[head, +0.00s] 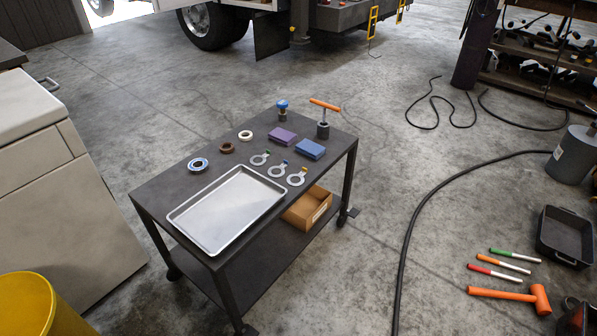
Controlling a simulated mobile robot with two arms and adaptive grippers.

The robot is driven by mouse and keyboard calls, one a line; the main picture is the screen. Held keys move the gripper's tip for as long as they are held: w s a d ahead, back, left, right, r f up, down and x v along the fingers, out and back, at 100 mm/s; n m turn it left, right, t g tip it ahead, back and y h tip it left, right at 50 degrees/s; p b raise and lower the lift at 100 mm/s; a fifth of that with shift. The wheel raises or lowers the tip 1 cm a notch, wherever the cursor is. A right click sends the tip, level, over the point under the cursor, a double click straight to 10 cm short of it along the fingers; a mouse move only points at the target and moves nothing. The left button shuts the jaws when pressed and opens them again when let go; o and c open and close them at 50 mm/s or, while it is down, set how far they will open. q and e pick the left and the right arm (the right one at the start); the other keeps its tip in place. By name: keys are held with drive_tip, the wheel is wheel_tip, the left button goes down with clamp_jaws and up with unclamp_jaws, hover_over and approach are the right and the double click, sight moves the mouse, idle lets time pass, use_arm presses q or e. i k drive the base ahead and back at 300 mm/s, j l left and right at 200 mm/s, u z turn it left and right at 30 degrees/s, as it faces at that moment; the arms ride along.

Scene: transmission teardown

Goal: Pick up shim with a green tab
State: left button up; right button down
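The shim with a green tab (264,155) lies flat on the dark cart top, in the middle of the head view. It is a grey ring with its tab pointing up and right. To its right lie two similar shims, one with a blue tab (282,167) and one with a yellow-orange tab (301,175). Neither of my grippers is in the view. Nothing covers the green-tabbed shim.
An empty metal tray (181,220) lies in front of the shims on the cart (157,191). Purple (282,136) and blue (310,149) blocks sit behind them. An orange-handled tool (323,128) stands upright near the cart's back corner. Rings lie to the left.

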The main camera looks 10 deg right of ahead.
sight(267, 154)
drive_tip(key=i+l+u, duration=0.1)
drive_tip(key=i+l, duration=0.3)
drive_tip(key=i+l+u, duration=0.15)
drive_tip(key=i+l, duration=0.25)
drive_tip(key=l, duration=0.2)
